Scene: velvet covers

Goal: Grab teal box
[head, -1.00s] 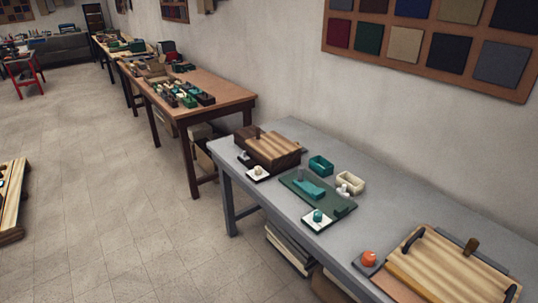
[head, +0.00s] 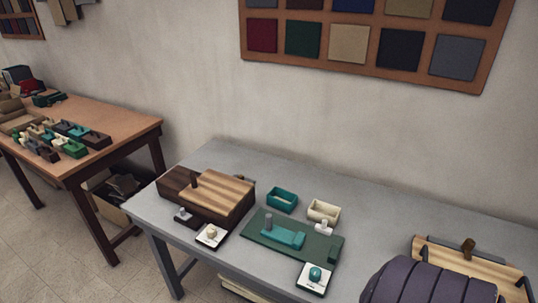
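A small open teal box (head: 282,200) sits on the grey table (head: 215,163) toward its back edge, left of a cream open box (head: 323,211).
A striped wooden box (head: 215,193) stands left of the green board. White pads with a cream knob (head: 211,233) and a teal knob (head: 315,273) lie near the front edge. A wooden board (head: 478,264) at right is partly hidden. A brown table (head: 110,122) stands left.

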